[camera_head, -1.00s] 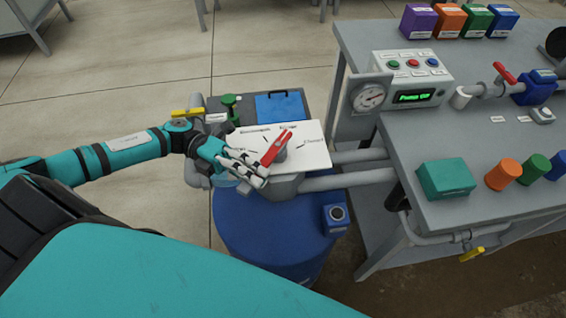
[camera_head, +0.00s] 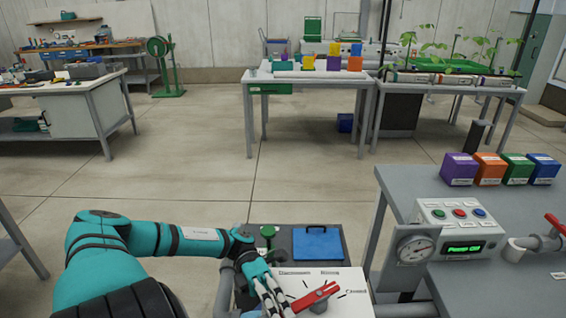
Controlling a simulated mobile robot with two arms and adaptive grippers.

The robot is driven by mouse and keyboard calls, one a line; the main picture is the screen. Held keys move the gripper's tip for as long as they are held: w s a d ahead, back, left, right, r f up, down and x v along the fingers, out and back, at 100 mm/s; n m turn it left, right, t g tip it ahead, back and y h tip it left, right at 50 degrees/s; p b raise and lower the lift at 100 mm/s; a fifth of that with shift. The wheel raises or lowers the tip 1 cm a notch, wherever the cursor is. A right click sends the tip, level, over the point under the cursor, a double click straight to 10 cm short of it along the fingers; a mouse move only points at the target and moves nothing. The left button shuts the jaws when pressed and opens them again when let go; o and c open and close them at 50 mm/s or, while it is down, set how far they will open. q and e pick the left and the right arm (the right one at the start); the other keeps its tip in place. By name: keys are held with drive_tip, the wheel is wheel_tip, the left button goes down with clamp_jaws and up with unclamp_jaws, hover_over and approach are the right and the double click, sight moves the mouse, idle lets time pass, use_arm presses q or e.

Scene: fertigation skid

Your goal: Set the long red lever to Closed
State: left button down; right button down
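The long red lever (camera_head: 316,296) sits on a white plate (camera_head: 290,277) at the bottom of the head view. The plate reads Disconnect, Mixing and Closed. The lever slants up to the right, and its upper right end lies between the Mixing and Closed labels. My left gripper (camera_head: 275,299) is over the plate's left part, close to the lever's lower left end. My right gripper is not in view.
A green-handled valve (camera_head: 268,233) and a blue lidded box (camera_head: 318,243) stand behind the plate. On the right, a grey bench (camera_head: 420,190) carries a button panel (camera_head: 458,225), a gauge (camera_head: 414,249) and several coloured boxes. Open floor lies beyond.

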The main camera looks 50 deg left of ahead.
use_arm(q)
drive_tip(key=c, duration=1.6)
unclamp_jaws()
drive_tip(key=shift+c, duration=0.2)
